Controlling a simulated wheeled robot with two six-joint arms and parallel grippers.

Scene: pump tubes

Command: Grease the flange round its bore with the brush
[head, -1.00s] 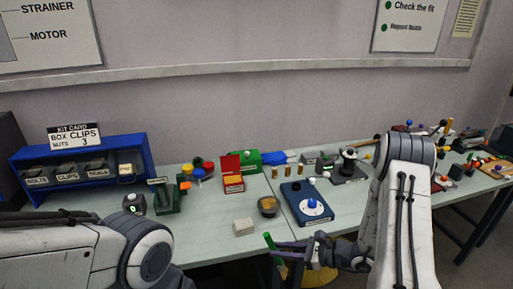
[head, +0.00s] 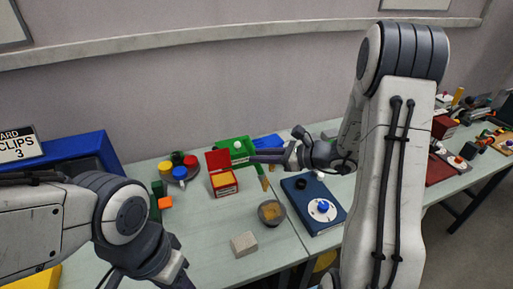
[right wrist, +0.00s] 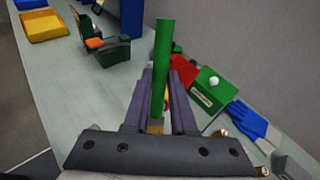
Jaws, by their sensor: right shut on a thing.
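My right gripper (head: 262,155) is shut on the brush and holds it above the table, behind the bowl. The brush's green handle (right wrist: 162,65) stands up between the fingers in the right wrist view; its bristle end is mostly hidden there.
A red box with a yellow inside (head: 224,181) stands left of my right gripper, close to a green box (head: 235,147). A pale block (head: 244,244) lies in front. A dish of coloured pieces (head: 179,170) is further left.

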